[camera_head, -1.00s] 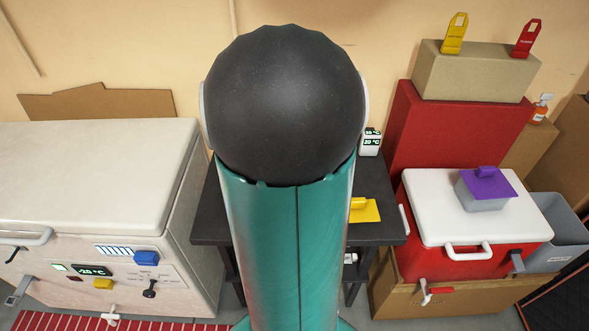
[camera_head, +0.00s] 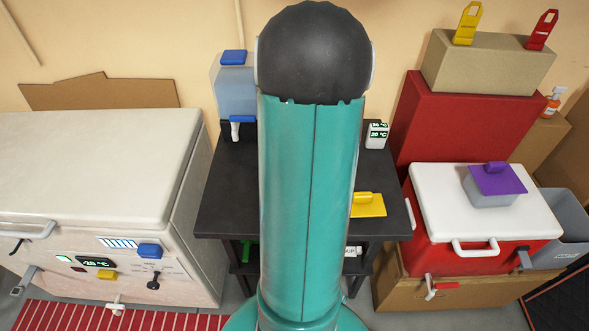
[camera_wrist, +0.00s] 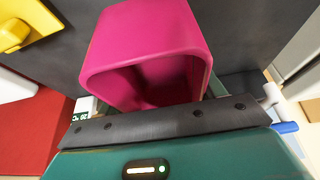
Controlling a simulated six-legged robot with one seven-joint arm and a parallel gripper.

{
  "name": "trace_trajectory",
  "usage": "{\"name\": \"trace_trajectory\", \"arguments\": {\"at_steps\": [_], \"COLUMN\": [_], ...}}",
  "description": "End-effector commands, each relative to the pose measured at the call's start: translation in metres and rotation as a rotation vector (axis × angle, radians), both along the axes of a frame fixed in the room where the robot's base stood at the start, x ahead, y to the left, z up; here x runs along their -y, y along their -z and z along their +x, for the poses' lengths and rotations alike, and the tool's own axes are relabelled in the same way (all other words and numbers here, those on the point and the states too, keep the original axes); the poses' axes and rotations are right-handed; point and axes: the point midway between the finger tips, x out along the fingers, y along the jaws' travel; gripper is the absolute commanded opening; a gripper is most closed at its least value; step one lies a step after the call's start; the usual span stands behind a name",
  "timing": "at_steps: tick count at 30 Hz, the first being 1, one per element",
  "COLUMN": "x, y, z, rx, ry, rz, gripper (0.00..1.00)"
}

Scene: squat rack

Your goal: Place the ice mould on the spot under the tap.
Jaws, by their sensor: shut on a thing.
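The ice mould looks like a magenta, square-mouthed cup (camera_wrist: 150,45) in the wrist view, tilted with its mouth toward the camera. My gripper (camera_wrist: 165,122), seen as a dark bar on a teal body, is shut on it. In the head view my arm hides both gripper and mould. The white tap (camera_head: 236,130) with a blue lever is on the front of a pale blue water container (camera_head: 234,92) at the table's back left. A white and blue part at the wrist view's right edge (camera_wrist: 285,127) looks like this tap. No marked spot shows under it.
The dark table (camera_head: 225,205) has bare room left of my arm. A yellow lid (camera_head: 368,205) and a small white thermometer (camera_head: 376,135) are on its right. A white chest freezer (camera_head: 90,160) stands left; a red cooler (camera_head: 480,240) with a purple-lidded box (camera_head: 494,185) stands right.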

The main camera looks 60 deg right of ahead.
Motion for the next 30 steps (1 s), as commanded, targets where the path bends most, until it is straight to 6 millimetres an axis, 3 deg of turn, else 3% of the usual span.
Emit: {"name": "trace_trajectory", "arguments": {"at_steps": [3, 9, 16, 21, 30], "x": [0.012, 0.031, 0.04, 0.039, 0.04], "y": [0.022, 0.046, 0.06, 0.085, 0.088], "z": [0.009, 0.021, 0.027, 0.026, 0.025], "rx": [-0.003, -0.002, -0.001, -0.002, -0.001], "ry": [-0.002, -0.002, -0.002, -0.003, -0.001], "rz": [0.006, 0.004, 0.003, 0.003, 0.002], "gripper": [0.39, 0.39, 0.39, 0.39, 0.39]}}
